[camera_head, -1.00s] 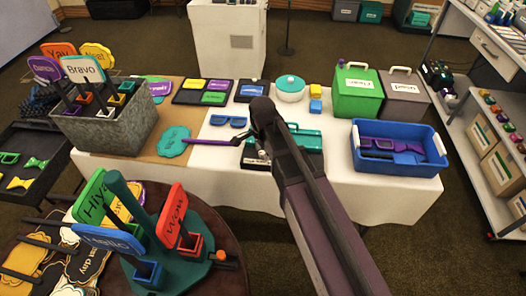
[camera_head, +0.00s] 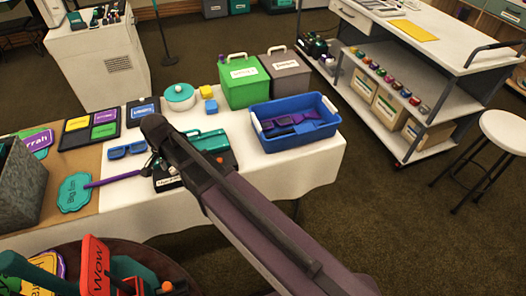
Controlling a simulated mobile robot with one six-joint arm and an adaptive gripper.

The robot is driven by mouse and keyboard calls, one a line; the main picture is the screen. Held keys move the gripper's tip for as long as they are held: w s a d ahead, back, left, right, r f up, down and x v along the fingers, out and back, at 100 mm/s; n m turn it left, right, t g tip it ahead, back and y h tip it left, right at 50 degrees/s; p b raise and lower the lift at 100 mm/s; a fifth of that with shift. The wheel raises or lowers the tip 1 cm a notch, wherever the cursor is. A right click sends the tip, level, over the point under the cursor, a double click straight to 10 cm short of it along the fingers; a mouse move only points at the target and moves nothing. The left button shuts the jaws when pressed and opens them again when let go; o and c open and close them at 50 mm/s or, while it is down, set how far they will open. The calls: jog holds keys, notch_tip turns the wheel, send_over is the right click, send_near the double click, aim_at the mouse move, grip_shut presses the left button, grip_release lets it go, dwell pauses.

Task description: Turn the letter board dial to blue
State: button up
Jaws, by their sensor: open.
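My arm reaches over the white-covered table, and my gripper (camera_head: 153,164) hangs at its far end, small and partly hidden by my arm. It looks open and empty, close to the left side of a dark board or case with teal parts (camera_head: 210,140) and a white label. My arm covers part of that object. A black board with yellow, purple and green tiles (camera_head: 90,128) lies left of it, and a smaller dark board with a blue panel (camera_head: 143,110) lies behind. I cannot make out a dial, or tell which board is the letter board.
Signs fill the near left.

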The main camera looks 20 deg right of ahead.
aim_at(172, 169)
jog(key=n, duration=2)
jog(key=shift+r+n, duration=0.25)
jog(key=shift+n, duration=0.15)
notch_tip(172, 169, up, 14)
jog(key=p, duration=1.4)
jog(key=s+d+f+m+b, duration=0.2)
jog(key=d+m, duration=0.2)
jog(key=d, duration=0.5)
jog(key=s+d+f+m+b, duration=0.2)
jog(key=d+m, duration=0.3)
jog(key=d, duration=0.5)
jog(key=s+d+f+m+b, duration=0.3)
jog(key=d+f+m, duration=0.1)
jog(key=d, duration=0.6)
jog(key=shift+m+b, duration=0.3)
jog(key=shift+m, duration=0.3)
